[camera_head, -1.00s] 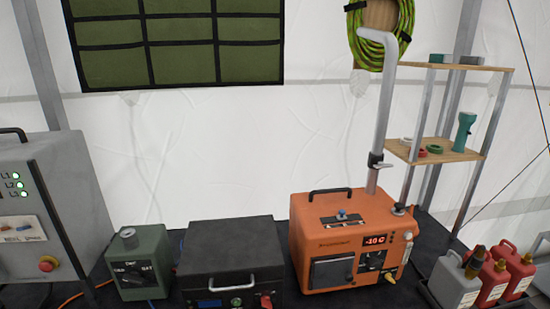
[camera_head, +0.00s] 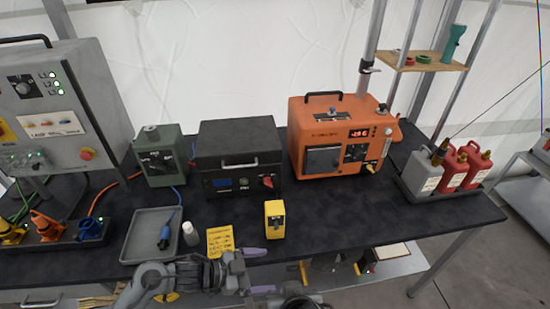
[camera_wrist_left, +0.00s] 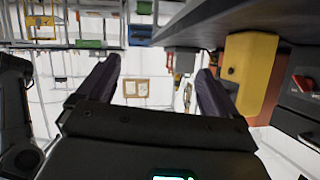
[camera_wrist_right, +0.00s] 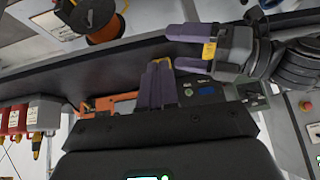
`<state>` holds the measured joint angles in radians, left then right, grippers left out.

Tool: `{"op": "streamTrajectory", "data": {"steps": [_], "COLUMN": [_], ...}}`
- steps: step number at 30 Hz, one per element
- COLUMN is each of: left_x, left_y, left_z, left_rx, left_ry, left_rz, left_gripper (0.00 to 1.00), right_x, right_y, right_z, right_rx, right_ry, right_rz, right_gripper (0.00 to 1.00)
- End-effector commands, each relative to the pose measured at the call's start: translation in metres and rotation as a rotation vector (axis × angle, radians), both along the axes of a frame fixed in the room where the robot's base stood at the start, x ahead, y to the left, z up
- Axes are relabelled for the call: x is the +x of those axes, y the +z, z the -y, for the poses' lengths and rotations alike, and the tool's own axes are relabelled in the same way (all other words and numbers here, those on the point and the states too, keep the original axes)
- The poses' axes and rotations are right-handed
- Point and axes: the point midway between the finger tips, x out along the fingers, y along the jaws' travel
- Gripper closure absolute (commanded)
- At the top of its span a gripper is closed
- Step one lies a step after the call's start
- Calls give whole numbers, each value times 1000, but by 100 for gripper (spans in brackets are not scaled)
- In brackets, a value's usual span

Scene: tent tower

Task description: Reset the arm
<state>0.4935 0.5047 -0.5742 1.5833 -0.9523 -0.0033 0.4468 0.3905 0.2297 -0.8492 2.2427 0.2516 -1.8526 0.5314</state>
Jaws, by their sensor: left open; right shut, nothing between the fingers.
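My left gripper (camera_head: 258,271) is open and empty at the table's front edge, just in front of a small yellow box (camera_head: 274,219). In the left wrist view its two purple fingers (camera_wrist_left: 157,83) stand wide apart, with the yellow box (camera_wrist_left: 250,70) beside the right finger and nothing between them. My right gripper (camera_wrist_right: 157,85) shows in the right wrist view with its purple fingers together and nothing in them. My left gripper (camera_wrist_right: 200,48) also shows there, close by. In the head view only a dark bit of my right arm may show at the bottom.
The dark table (camera_head: 340,212) holds a grey tray (camera_head: 139,238), a white bottle (camera_head: 190,234), a yellow note (camera_head: 220,241), a green box (camera_head: 162,158), a black case (camera_head: 237,140) and an orange unit (camera_head: 342,125). Several jugs (camera_head: 450,170) stand right. The table's front right is clear.

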Motion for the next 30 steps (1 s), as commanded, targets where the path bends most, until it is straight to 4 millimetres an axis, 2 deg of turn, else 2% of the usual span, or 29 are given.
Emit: {"op": "streamTrajectory", "data": {"steps": [6, 8, 11, 14, 16, 21, 24, 30], "left_x": [-12, -16, -28, -48, -69, -134, -174, -250], "left_y": [-14, -17, -22, -29, -36, -51, -57, -59], "left_z": [14, 14, 3, -26, -53, -116, -143, -180], "left_rx": [43, 60, 107, 179, 240, 379, 444, 539], "left_ry": [166, 235, 393, 588, 721, 958, 1046, 1157], "left_rz": [57, 66, 54, -13, -92, -326, -463, -718], "left_gripper": [6, 6, 6, 6, 6, 6, 6, 6], "right_x": [-13, -18, -30, -47, -61, -96, -114, -149], "right_y": [-24, -33, -52, -76, -92, -123, -136, -154], "right_z": [18, 27, 46, 73, 93, 137, 158, 194], "right_rx": [28, 34, 40, 35, 21, -27, -58, -119], "right_ry": [16, 18, 20, 17, 15, 10, 10, 13], "right_rz": [-50, -68, -100, -137, -162, -212, -237, -286], "right_gripper": [100, 100, 100, 100, 100, 100, 100, 100]}}
